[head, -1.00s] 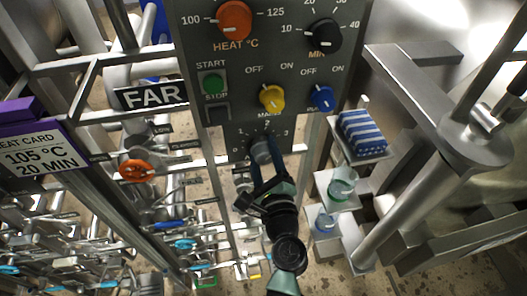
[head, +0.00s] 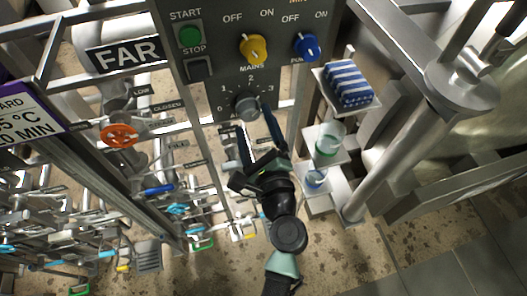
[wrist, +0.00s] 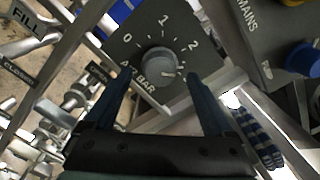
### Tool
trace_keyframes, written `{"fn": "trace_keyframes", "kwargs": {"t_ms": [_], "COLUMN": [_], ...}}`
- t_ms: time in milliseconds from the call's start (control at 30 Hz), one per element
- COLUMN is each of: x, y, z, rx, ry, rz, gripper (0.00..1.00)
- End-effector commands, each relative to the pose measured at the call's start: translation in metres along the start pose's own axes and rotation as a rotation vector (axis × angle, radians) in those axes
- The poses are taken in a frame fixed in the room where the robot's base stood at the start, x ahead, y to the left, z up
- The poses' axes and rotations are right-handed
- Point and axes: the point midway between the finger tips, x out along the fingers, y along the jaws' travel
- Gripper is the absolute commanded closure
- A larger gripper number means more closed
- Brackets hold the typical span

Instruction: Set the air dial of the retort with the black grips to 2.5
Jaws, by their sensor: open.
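The air dial (head: 246,107) is a grey round knob low on the grey panel, with 0, 1, 2 and 3 around it. It also shows in the wrist view (wrist: 160,62), where 0, 1 and 2 are readable and 3 is hidden. A pale mark shows at the knob's lower right there, past 2 on the side towards 3; its exact reading is unclear. My gripper (head: 254,128) is open. In the wrist view its two dark fingers (wrist: 160,85) stand on either side below the knob, apart from it.
Above the dial are the yellow mains switch (head: 253,48), a blue switch (head: 306,46) and a green start button (head: 190,36). Right of the panel, shelves hold a striped cloth (head: 348,82) and glass cups (head: 327,146). Left are rails and an orange handwheel (head: 119,135).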

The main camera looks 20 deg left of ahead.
Motion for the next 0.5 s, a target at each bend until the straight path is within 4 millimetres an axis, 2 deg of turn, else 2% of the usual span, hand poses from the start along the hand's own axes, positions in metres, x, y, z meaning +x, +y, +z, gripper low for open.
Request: {"fn": "trace_keyframes", "kwargs": {"t_ms": [33, 200, 333, 500], "x": [-0.013, -0.049, -0.069, -0.083], "y": [0.003, 0.003, 0.002, 0.001], "z": [-0.003, -0.003, -0.003, -0.001], "rx": [0.001, 0.002, 0.001, 0.001], "ry": [0.003, 0.003, 0.003, 0.000], "rz": [0.000, -0.001, -0.001, 0.000], "gripper": [0.12, 0.12, 0.12, 0.12]}}
